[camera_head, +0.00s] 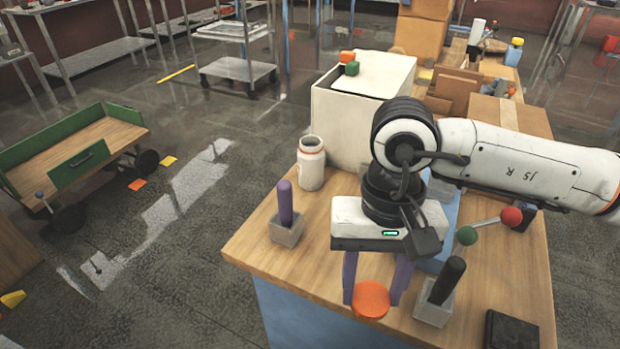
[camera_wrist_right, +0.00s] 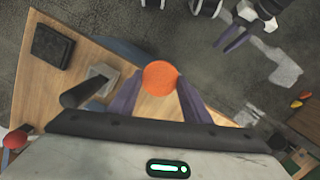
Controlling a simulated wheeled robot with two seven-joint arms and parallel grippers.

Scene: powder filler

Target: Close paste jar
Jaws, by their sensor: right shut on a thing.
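The paste jar (camera_head: 311,168) is a white jar with an orange ring near its open mouth. It stands upright near the table's left back edge in the head view. My right gripper (camera_head: 374,292) has purple fingers shut on a round orange lid (camera_head: 371,300) near the front of the table, apart from the jar. The lid also shows between the fingertips in the right wrist view (camera_wrist_right: 160,77). My left gripper (camera_wrist_right: 232,38) shows only in the right wrist view, small at the top; its finger gap is unclear.
A purple handle in a grey block (camera_head: 286,230) stands left of my right gripper. A black handle in a block (camera_head: 435,305) stands close on its right, near a red-and-green-ended rod (camera_head: 490,226). A large white box (camera_head: 350,120) stands behind the jar.

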